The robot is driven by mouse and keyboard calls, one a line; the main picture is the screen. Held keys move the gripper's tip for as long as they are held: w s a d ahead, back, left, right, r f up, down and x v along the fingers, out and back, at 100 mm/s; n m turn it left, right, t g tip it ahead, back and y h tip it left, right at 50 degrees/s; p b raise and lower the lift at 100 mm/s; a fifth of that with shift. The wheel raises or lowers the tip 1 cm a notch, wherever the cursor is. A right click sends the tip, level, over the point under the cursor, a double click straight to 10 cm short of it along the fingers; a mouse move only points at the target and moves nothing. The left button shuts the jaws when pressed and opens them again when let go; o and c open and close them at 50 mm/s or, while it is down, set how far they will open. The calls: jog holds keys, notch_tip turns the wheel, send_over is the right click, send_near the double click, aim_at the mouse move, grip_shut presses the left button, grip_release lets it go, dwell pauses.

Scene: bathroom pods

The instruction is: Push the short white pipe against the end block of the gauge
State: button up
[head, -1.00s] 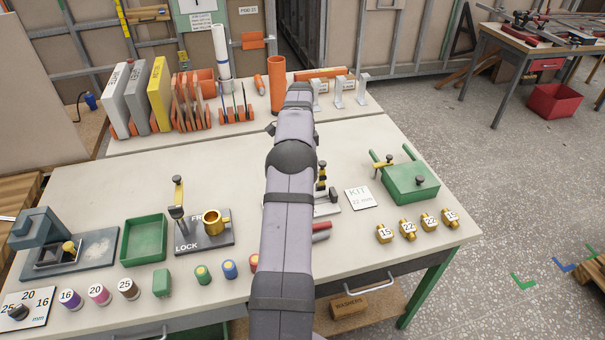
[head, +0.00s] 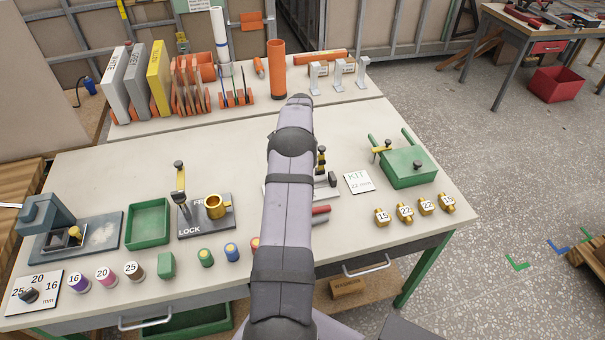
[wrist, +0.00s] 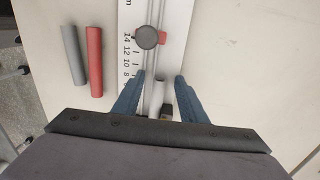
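The short white pipe (wrist: 157,93) lies on the gauge (wrist: 172,22) in the wrist view, near the low end of its number scale. My gripper (wrist: 160,75) is open, with one blue finger on each side of the pipe and a gap visible on both sides. A dark block (wrist: 166,112), perhaps the end block, shows in part at the pipe's near end; my gripper body hides the rest. I cannot tell if the pipe touches it. The gauge's round slider knob (wrist: 147,37) with a red pointer sits farther up the scale. In the head view my arm hides most of the gauge (head: 326,191).
A grey pipe (wrist: 74,55) and a red pipe (wrist: 95,61) lie left of the gauge. A KIT card (head: 359,182), a green box (head: 410,175) and several brass fittings (head: 405,212) stand to the right. A lock fixture (head: 205,225) stands to the left.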

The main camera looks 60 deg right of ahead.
grip_shut()
jog(key=shift+r, duration=0.4)
jog(key=shift+s+a+p, duration=0.15)
jog(key=shift+p, duration=0.15)
dwell(0.3)
jog(key=shift+s+a, duration=0.25)
jog(key=shift+s+a, duration=0.3)
jog(key=shift+f, duration=0.3)
dwell(0.8)
jog(key=shift+s+d, duration=0.25)
dwell(0.8)
